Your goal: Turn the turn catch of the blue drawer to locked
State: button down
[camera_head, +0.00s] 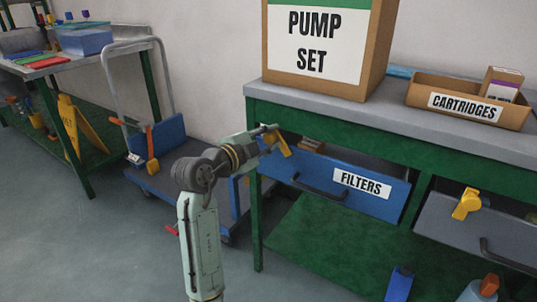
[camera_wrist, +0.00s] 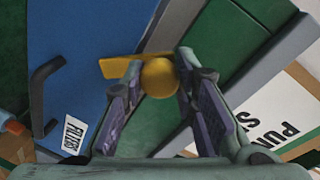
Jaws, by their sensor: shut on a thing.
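The blue drawer (camera_head: 335,183) with the FILTERS label is under the top of the green workbench; its front also shows in the wrist view (camera_wrist: 80,50). Its top edge shows contents behind it, so it looks partly open. The yellow turn catch (camera_head: 284,146) is at the drawer's upper left corner, its lever slanting down to the right in the head view. In the wrist view the catch (camera_wrist: 160,80) shows a round hub with a flat lever pointing left. My gripper (camera_wrist: 159,62) is shut on the catch, a finger on each side; it also shows in the head view (camera_head: 274,134).
A grey drawer (camera_head: 465,230) with its own yellow catch (camera_head: 466,204) is to the right. The PUMP SET box (camera_head: 318,45) and CARTRIDGES tray (camera_head: 465,103) stand on the bench. A blue trolley (camera_head: 180,185) stands left of the bench. The black drawer handle (camera_head: 318,188) sticks out nearby.

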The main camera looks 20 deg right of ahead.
jog(key=m+b, duration=0.1)
jog(key=b, duration=0.1)
jog(key=m+b, duration=0.2)
jog(key=shift+f+y, duration=0.3)
jog(key=shift+f, duration=0.05)
jog(key=shift+s+d+r+m+t+y+b, duration=0.15)
jog(key=shift+m+t+b, duration=0.1)
jog(key=shift+m+b, duration=0.6)
jog(key=shift+w+a+m+t+y+b, duration=0.15)
jog(key=shift+m+t+b, duration=0.1)
jog(key=shift+m+b, duration=0.55)
jog(key=shift+m, duration=0.25)
jog(key=c, duration=1.3)
grip_release()
jog(key=shift+d, duration=0.1)
jog(key=shift+r, duration=0.1)
jog(key=v, duration=1.2)
